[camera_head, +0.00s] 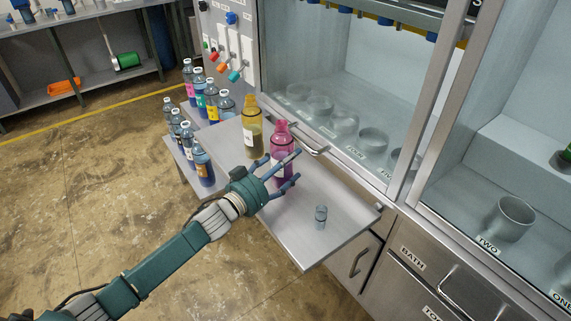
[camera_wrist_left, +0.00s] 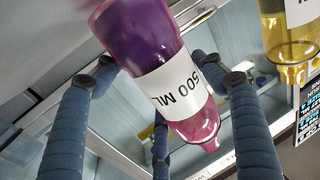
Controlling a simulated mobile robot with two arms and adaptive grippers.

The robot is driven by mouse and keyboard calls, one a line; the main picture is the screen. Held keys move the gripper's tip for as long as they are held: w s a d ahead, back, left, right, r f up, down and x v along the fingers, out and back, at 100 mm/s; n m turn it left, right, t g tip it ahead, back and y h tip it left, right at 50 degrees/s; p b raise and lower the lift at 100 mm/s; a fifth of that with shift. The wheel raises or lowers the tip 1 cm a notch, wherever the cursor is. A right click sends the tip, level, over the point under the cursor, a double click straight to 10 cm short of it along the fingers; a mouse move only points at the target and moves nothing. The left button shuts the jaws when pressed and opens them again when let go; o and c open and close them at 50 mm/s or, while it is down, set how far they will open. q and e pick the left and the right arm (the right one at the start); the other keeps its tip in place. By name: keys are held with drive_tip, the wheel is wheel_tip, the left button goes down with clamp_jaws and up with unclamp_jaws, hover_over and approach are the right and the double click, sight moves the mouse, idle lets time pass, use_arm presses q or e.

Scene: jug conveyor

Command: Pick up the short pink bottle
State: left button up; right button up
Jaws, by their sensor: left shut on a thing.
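The short pink bottle (camera_head: 282,136) is upright over the metal shelf in front of the cabinet. It holds purple-pink liquid. In the left wrist view the bottle (camera_wrist_left: 139,38) shows its white "500 ML" label and sits between the blue fingers. My left gripper (camera_head: 288,167) is shut on the bottle's body from the front left. The fingers hide part of the body, and I cannot tell whether its base touches the shelf. My right gripper is not in view.
A yellow bottle (camera_head: 252,128) stands close to the left of the pink one. Several coloured bottles (camera_head: 205,97) stand at the left. A cabinet handle (camera_head: 310,143) is just behind. The shelf's right part (camera_head: 345,212) is mostly bare.

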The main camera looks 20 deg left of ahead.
use_arm(q)
wheel_tip(320, 180, up, 20)
drive_tip(key=shift+f+p, duration=0.2)
drive_tip(key=shift+p, duration=0.25)
